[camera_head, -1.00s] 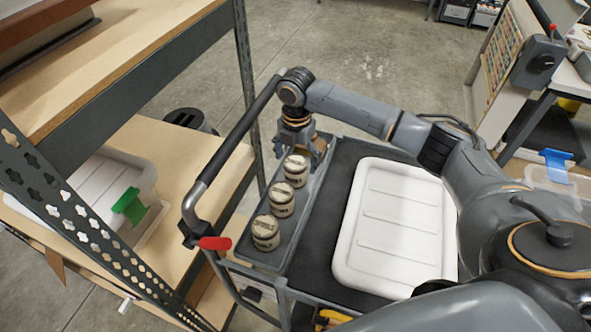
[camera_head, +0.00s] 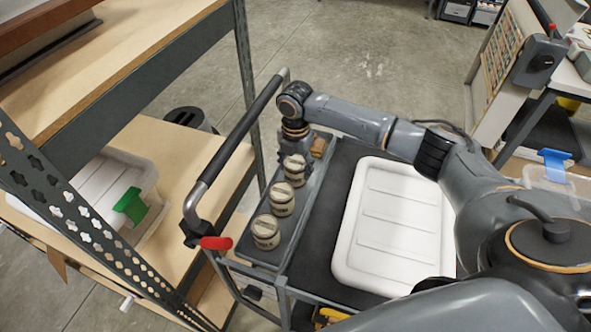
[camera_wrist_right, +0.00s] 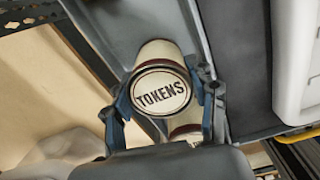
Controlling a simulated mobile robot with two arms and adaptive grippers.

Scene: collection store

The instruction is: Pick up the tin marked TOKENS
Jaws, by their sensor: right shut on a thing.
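The tin marked TOKENS (camera_wrist_right: 161,92) shows its round pale lid with dark lettering in the right wrist view. It is the farthest of three cream tins in the head view (camera_head: 295,172). My right gripper (camera_wrist_right: 163,108) is shut on it, with one blue-grey finger on each side. In the head view the right gripper (camera_head: 294,150) comes down over the tin's far side. I cannot tell whether the tin is clear of the tray floor. My left gripper is not in view.
The middle tin (camera_head: 281,198) and the near tin (camera_head: 266,232) stand in the same grey tray (camera_head: 262,256). A brown item (camera_head: 319,146) lies at its far end. A white lidded box (camera_head: 395,225) is on the right. The cart handle (camera_head: 235,142) and shelving (camera_head: 170,165) border the left.

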